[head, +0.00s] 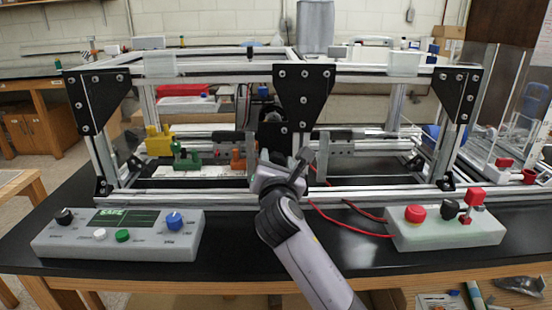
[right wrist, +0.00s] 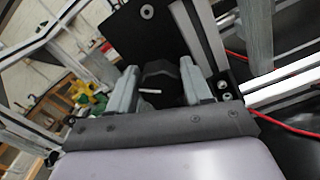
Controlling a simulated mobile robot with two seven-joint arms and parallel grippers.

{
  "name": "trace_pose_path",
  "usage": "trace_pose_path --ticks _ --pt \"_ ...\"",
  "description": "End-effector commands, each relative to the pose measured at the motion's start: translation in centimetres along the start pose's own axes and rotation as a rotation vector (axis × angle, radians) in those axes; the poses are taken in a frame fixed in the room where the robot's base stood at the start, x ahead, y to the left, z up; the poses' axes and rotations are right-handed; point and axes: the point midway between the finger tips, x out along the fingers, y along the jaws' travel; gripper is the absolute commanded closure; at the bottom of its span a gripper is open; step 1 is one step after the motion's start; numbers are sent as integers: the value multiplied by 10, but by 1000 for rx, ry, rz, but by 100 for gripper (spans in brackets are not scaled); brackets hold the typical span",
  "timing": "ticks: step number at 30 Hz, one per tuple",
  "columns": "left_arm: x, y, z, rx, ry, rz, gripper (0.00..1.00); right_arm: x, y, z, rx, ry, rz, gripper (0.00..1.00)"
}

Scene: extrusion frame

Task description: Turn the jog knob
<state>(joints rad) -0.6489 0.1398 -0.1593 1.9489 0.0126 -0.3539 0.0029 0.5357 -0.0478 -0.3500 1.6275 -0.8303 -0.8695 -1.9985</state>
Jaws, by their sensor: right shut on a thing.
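My right gripper (head: 284,161) is at the middle of the extrusion frame, in front of its central upright. In the right wrist view, its two grey fingers (right wrist: 160,86) are shut on a dark round knob (right wrist: 157,72) with a white pointer line. The line lies about level in that view. A black plate with bolts is behind the knob. In the head view the gripper hides the knob. My left gripper is not in view. The knob's label is not visible.
A control box (head: 125,248) with a green display, a blue knob (head: 174,221) and a black knob (head: 64,217) stands at the left. A box (head: 446,236) with a red button and red-topped switches stands at the right. Red cables (head: 345,223) run from it toward the frame.

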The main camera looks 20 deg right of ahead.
Motion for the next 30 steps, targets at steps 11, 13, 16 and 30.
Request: trace_pose_path --ticks 11,13,16,30 --pt "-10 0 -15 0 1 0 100 0 -1 3 349 -3 2 81" --pt "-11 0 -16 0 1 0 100 0 -1 2 415 -4 1 81" --pt "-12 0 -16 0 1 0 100 0 -2 2 509 -4 1 81" --pt "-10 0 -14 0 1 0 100 0 -4 1 851 -5 3 81"
